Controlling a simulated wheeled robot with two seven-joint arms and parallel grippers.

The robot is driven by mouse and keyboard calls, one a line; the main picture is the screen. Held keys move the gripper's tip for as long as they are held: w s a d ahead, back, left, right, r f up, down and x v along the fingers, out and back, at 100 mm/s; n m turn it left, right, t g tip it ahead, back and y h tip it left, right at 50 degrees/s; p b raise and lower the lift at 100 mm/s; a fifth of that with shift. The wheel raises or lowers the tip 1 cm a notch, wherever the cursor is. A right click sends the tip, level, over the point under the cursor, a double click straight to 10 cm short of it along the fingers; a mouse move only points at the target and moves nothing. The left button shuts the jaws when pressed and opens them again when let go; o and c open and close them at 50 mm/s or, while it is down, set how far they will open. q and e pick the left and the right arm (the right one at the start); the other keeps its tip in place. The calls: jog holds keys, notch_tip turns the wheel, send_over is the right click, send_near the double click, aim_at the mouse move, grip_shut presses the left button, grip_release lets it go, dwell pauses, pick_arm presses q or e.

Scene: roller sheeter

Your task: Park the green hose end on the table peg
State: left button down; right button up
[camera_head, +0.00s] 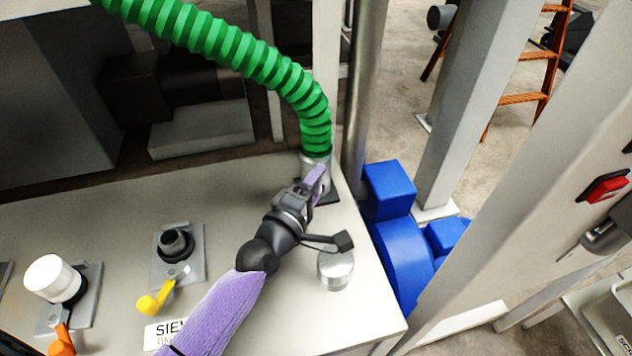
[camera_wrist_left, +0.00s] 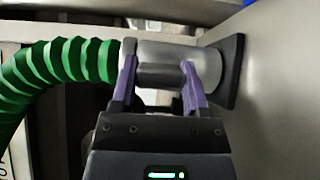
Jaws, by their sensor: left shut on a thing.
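The ribbed green hose (camera_head: 262,66) arches in from the upper left and bends down to a metal cuff (camera_head: 316,168) at its end. The cuff stands roughly upright over a dark square base plate (camera_head: 329,198) near the table's far right corner. My left gripper (camera_head: 318,180) has its purple fingers at the cuff and is shut on the hose end. In the left wrist view the hose (camera_wrist_left: 62,72) runs into the metal cuff (camera_wrist_left: 165,52), close to the dark plate (camera_wrist_left: 231,70). Any peg inside the cuff is hidden. My right gripper is out of view.
A short steel cylinder (camera_head: 336,270) stands on the table (camera_head: 90,225) beside my left wrist. Fittings with a yellow lever (camera_head: 152,303) and a white cap (camera_head: 52,278) are at the left. Blue machinery (camera_head: 400,240) and a grey post lie beyond the right edge.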

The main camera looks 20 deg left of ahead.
pick_arm(q)
jog(key=shift+f, duration=0.1)
jog(key=shift+c, duration=0.2)
grip_release()
jog(key=shift+o, duration=0.2)
